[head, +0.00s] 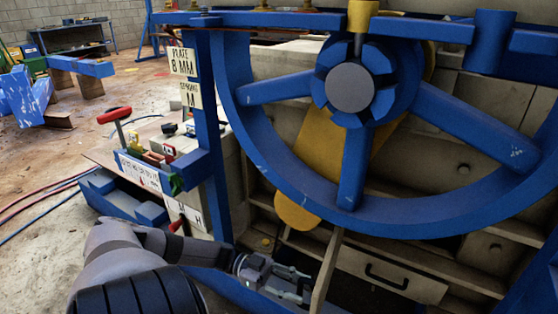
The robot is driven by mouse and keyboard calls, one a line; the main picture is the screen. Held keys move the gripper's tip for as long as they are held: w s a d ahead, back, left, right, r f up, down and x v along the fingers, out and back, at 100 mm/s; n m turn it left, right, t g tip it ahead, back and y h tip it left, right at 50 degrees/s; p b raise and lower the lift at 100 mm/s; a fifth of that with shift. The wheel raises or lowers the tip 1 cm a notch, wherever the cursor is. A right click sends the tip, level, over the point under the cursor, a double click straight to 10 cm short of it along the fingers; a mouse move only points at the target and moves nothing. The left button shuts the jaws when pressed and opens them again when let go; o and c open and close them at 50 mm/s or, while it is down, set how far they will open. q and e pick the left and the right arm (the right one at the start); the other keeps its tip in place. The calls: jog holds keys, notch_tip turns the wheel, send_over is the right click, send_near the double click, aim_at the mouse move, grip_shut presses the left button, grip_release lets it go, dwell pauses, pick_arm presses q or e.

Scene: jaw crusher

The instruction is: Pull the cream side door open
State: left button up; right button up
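A narrow cream panel (327,268), seen almost edge-on, stands out from the machine under the blue wheel and looks like the side door. A dark gap shows to its right. My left gripper (304,285) is low in the middle of the head view, just left of this panel, with its fingers pointing toward it. The fingers look somewhat apart, but the view does not show whether a handle is between them. Whether they touch the panel is also unclear. My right gripper is not in view.
A large blue spoked wheel (352,172) hangs above the gripper. A cream panel with a black handle (386,277) lies to the right. A blue post (209,130) and a bench with a red-handled lever (115,116) stand left. Hoses (45,205) cross the floor at far left.

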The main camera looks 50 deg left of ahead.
pick_arm(q)
jog(key=v, duration=1.1)
jog(key=shift+d+f, duration=0.1)
